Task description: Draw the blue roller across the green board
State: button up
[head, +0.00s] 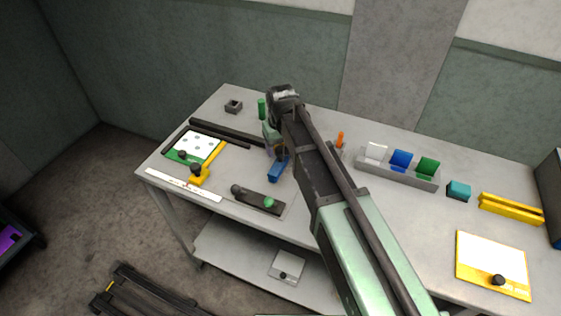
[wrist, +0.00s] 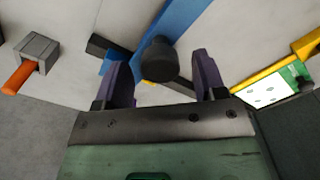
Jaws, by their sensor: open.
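The blue roller (head: 277,170) lies on the table near its middle, partly hidden by my arm in the head view. In the wrist view it is a blue bar (wrist: 174,28) with a dark round knob (wrist: 159,60). My gripper (wrist: 161,62) is open, with one finger on each side of the knob in that picture; I cannot tell whether they touch it. The green board (head: 184,160) lies at the table's left, under a white sheet with grey spots. Its green edge also shows at the right of the wrist view (wrist: 288,77).
A yellow bar with a dark knob (head: 198,176) lies along the board's right side. Dark rails (head: 222,134) lie behind, a white strip (head: 183,185) in front. A dark block with a green knob (head: 258,200) sits near the front edge.

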jog(key=shift+f, duration=0.75)
jog(key=shift+r, duration=0.15)
